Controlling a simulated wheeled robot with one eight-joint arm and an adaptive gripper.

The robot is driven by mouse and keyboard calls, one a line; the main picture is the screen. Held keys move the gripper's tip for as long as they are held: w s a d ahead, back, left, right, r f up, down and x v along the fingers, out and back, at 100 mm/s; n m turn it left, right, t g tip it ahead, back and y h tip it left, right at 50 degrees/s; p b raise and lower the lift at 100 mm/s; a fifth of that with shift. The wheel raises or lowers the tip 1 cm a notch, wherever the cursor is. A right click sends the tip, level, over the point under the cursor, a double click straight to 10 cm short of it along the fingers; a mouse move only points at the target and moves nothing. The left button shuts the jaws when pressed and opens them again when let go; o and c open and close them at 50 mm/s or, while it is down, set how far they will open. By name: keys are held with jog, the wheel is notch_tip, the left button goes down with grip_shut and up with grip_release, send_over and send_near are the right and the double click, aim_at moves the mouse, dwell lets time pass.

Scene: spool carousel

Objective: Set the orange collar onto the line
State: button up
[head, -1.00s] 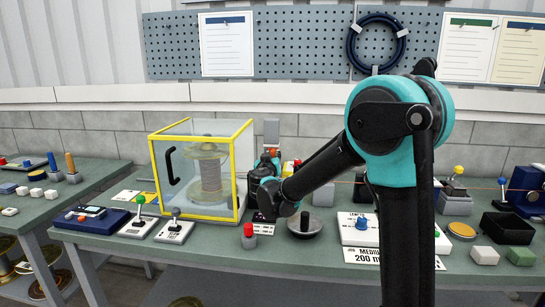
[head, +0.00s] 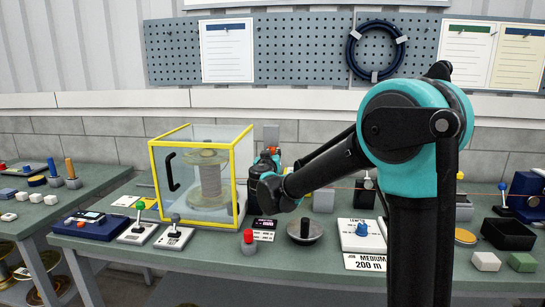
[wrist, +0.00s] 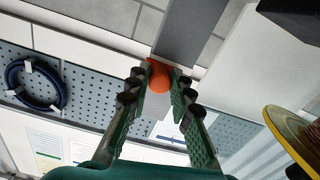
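The orange collar (wrist: 159,76) shows in the wrist view between my gripper's fingertips (wrist: 158,80), which touch it from both sides. My gripper is shut on it, in front of a grey post (wrist: 192,28). In the head view my gripper (head: 268,168) is beside the right side of the yellow-framed clear box, mostly hidden by its own wrist, and a bit of orange shows at its top. The line (head: 468,191) is a thin red strand running across the right part of the bench, above the bench top. Its left part is hidden behind my arm.
The clear box (head: 239,184) holds a large spool (head: 209,180). A red-knobbed piece (head: 249,243), a grey disc with a black knob (head: 305,231) and a white box with a blue knob (head: 361,237) stand along the front. A black open bin (head: 508,234) is at right.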

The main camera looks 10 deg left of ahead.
jog(key=o, duration=0.5)
jog(key=shift+s, duration=0.1)
jog(key=s, duration=1.2)
jog(key=shift+a, duration=0.2)
